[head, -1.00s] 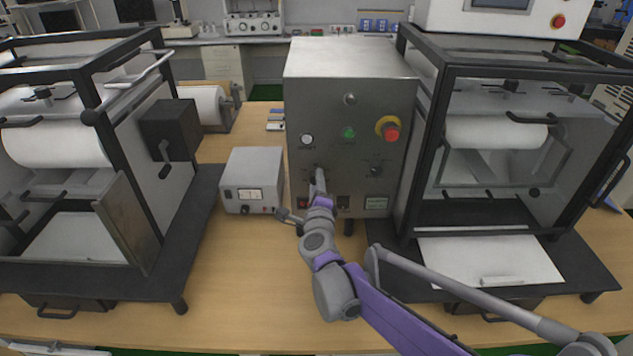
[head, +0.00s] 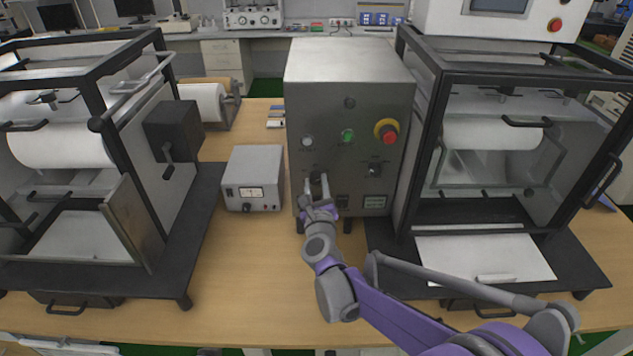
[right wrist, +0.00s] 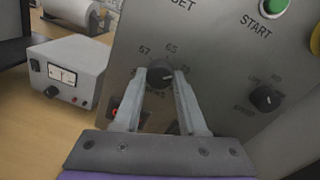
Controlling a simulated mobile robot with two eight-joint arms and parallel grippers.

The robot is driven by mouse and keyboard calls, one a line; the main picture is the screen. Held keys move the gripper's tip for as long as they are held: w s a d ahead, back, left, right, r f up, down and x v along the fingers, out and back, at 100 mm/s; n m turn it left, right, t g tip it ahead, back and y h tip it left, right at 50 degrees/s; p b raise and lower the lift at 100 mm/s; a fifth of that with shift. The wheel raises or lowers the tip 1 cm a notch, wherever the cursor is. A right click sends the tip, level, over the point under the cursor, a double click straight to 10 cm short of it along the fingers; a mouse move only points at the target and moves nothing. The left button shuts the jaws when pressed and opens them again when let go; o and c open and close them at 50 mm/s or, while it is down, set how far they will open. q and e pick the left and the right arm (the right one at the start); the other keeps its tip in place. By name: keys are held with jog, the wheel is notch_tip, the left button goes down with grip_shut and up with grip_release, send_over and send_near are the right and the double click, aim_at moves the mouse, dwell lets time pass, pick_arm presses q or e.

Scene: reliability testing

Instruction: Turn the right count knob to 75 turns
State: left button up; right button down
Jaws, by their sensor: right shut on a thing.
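The count knob (right wrist: 159,77) is a dark round knob on the front of the grey metal control box (head: 350,60). My right gripper (head: 319,183) is at this knob, low on the left of the panel. In the right wrist view its two pale fingers (right wrist: 160,82) stand on either side of the knob and are shut on it. The fingers cover part of the lower scale, and I cannot tell where the pointer stands. My left gripper is not in view.
A speed knob (right wrist: 266,98) sits right of the count knob. Above are a green start button (head: 347,136) and a red emergency stop (head: 389,134). A small meter box (head: 253,165) stands close on the left. Framed machines flank the control box. The table front (head: 240,285) is clear.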

jog(key=shift+m, duration=0.6)
jog(key=shift+c, duration=2.3)
grip_release()
jog(key=shift+s, duration=0.1)
jog(key=s, duration=1)
jog(key=shift+s+d+b, duration=0.3)
jog(key=shift+b, duration=0.05)
